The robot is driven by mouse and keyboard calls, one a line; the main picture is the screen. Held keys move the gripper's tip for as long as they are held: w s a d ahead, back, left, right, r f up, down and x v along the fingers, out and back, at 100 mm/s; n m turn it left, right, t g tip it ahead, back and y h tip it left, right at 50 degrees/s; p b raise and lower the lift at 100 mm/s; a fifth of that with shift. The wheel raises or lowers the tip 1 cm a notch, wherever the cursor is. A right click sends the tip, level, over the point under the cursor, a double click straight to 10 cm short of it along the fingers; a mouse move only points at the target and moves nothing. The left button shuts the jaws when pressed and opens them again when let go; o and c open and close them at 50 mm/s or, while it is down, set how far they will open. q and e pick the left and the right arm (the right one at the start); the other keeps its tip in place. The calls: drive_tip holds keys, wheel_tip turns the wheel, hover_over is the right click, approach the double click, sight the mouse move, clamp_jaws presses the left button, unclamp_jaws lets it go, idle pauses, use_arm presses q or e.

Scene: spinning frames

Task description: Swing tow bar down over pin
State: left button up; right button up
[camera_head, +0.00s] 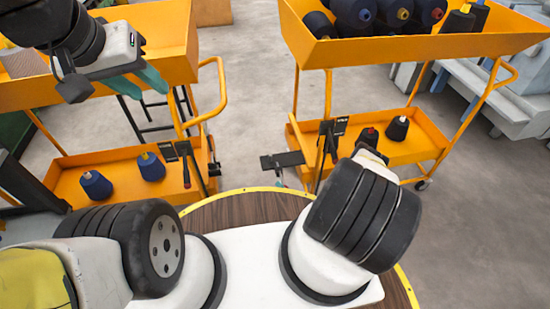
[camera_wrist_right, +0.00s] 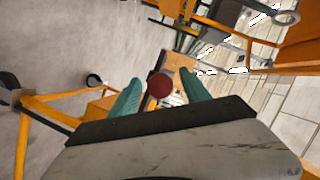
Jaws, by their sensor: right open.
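A dark upright bar (camera_head: 323,155), which looks like the tow bar, stands at the near left end of the right orange cart (camera_head: 408,150). I cannot make out the pin. My right gripper (camera_wrist_right: 160,95) is open in the right wrist view, its teal fingers apart. A dark red round knob (camera_wrist_right: 159,85) shows between the fingertips; I cannot tell how far beyond them it is. In the head view my right arm hides this gripper. My left gripper (camera_head: 138,84) is raised over the left orange cart (camera_head: 165,30), away from the bar; its finger gap is unclear.
A similar dark bar with a red grip (camera_head: 186,165) stands on the left cart's end. A flat black plate (camera_head: 283,160) lies between the carts. Yarn cones (camera_head: 355,12) fill the right cart's top tray. Grey machinery (camera_head: 500,95) stands at the right.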

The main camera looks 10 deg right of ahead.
sight(281, 176)
drive_tip(key=x, duration=0.3)
drive_tip(key=shift+w+f, duration=0.1)
drive_tip(key=shift+w, duration=0.15)
drive_tip(key=shift+c, duration=0.2)
clamp_jaws()
idle(1.1)
